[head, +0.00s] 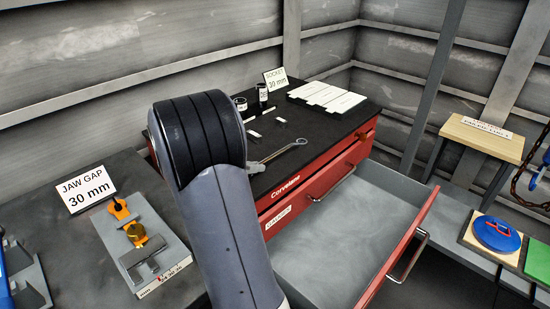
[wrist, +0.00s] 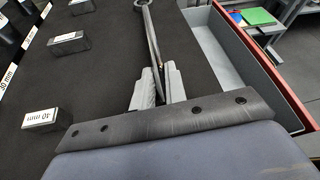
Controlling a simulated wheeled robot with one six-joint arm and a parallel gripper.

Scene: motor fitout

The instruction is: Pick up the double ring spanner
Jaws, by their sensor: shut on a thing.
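The double ring spanner (head: 282,153) is a slim grey metal bar in the head view, over the black top of the red cabinet, its visible ring end pointing right. In the wrist view the spanner (wrist: 152,36) runs away from my gripper (wrist: 160,76), with one ring at the top edge of the picture. My gripper's two pale fingers are closed around the shaft. The other ring end is hidden. I cannot tell whether the spanner touches the cabinet top. In the head view my arm covers most of my gripper.
The red cabinet's top drawer (head: 345,215) stands open and looks empty. Sockets (head: 262,91), small labelled blocks and a white card strip (head: 325,97) sit on the cabinet top. A jaw-gap fixture (head: 145,240) is on the left bench. A wooden stand (head: 482,140) is at right.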

